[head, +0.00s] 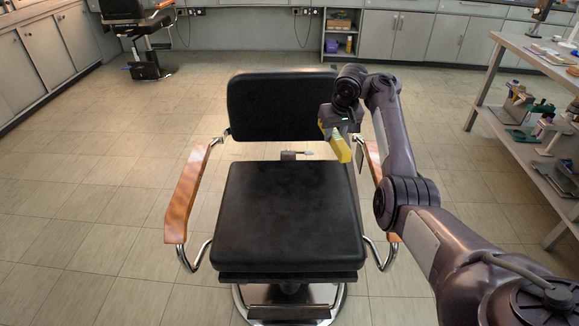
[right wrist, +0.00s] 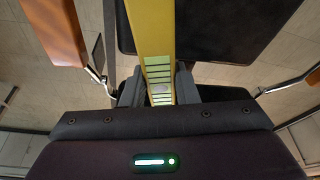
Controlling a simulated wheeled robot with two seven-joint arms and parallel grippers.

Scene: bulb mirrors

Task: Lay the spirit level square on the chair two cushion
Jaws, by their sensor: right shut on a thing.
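The yellow spirit level (head: 341,149) is held in my right gripper (head: 340,128), above the back right part of the chair, near the right armrest. In the right wrist view the level (right wrist: 152,30) runs away from between the two fingers (right wrist: 160,88), which are shut on it. The black seat cushion (head: 288,215) of the near chair is bare; it also shows in the right wrist view (right wrist: 230,30). The level appears raised above the cushion and tilted in the head view. My left gripper is not in view.
The chair has a black backrest (head: 282,106) and wooden armrests (head: 187,195) on chrome supports. A shelf unit (head: 540,120) with several items stands at the right. Another black chair (head: 140,35) stands at the back left. The floor around the near chair is clear.

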